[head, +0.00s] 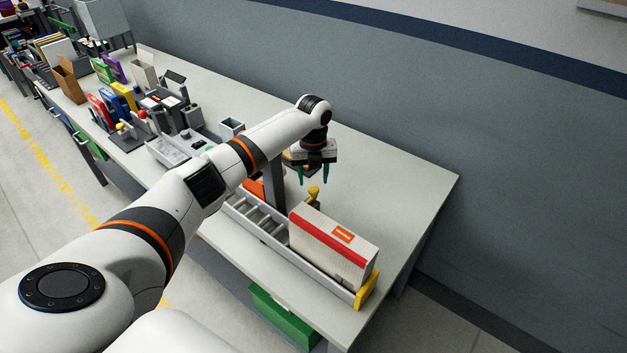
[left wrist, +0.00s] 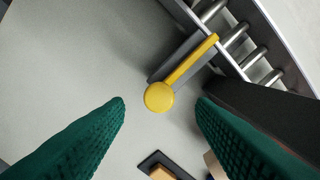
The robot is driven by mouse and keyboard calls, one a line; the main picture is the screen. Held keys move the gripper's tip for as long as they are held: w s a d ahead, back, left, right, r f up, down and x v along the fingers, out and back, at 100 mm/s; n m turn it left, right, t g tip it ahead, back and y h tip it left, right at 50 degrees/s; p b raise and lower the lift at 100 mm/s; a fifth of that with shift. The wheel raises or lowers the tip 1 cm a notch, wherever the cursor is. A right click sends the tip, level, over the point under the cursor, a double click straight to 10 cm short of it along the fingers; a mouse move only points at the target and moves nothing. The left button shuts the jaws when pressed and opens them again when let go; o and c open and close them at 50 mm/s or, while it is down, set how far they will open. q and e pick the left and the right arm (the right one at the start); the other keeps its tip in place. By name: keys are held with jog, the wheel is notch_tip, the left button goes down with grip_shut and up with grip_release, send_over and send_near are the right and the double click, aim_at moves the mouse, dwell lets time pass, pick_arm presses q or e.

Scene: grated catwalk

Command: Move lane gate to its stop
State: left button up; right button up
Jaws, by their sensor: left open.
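The lane gate, a yellow bar with a round yellow knob (head: 313,191), sits beside the roller lane (head: 258,222) on the bench. In the left wrist view the knob (left wrist: 159,97) lies between my fingertips, and the yellow bar runs from it up and right toward the rollers. My left gripper (head: 313,179) is open, its green fingers pointing down above the knob. In the left wrist view the open fingers (left wrist: 160,103) stand apart on both sides of the knob; touching is not visible. My right gripper is out of view.
A white and red box (head: 332,246) stands on the lane, with a yellow end piece (head: 367,291) at its near end. Small bins, a grey tray (head: 168,151) and colored boxes crowd the bench to the left. The bench (head: 405,190) is clear on the right.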

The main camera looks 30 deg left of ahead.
aim_at(313, 188)
pick_arm(q)
jog(key=shift+f, duration=1.8)
